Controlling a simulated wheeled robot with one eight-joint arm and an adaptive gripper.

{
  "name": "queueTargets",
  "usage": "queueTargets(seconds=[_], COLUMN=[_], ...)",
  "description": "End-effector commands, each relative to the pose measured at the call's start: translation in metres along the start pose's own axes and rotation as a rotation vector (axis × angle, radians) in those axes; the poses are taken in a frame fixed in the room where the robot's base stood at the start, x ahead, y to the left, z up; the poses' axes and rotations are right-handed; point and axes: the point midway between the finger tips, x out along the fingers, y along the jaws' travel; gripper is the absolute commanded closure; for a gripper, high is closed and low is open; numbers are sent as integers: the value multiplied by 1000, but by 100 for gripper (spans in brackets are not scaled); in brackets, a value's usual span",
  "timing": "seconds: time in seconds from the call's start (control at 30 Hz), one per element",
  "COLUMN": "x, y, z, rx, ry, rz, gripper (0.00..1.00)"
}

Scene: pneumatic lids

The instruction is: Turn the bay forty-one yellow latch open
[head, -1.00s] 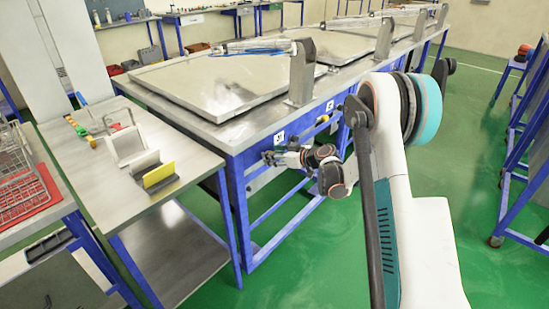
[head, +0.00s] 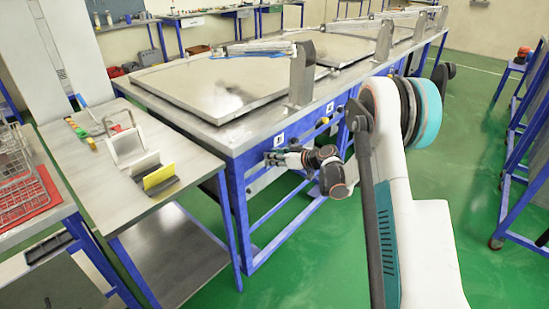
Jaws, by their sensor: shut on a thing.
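My gripper (head: 271,158) is at the blue front of the long bench, just below a small white number label (head: 279,139). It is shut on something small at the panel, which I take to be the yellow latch. The fingers and wrist hide the latch, so its angle cannot be told. A steel lid (head: 225,78) lies flat on the bench top above, with a grey upright bracket (head: 300,75) at its right corner. A small yellow part (head: 323,121) shows further right on the bench front.
A steel side table (head: 95,190) stands close on the left, holding a white holder (head: 127,146) and a yellow card in a grey stand (head: 159,176). A wire basket (head: 18,170) is at far left.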

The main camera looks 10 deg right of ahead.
Motion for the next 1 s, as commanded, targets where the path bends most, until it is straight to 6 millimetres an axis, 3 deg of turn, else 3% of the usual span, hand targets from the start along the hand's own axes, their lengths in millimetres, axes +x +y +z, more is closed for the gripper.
queueTargets(seconds=[1.0], x=[2], y=[10], z=[5], rx=[854], ry=[0], rz=[-353], gripper=[99])
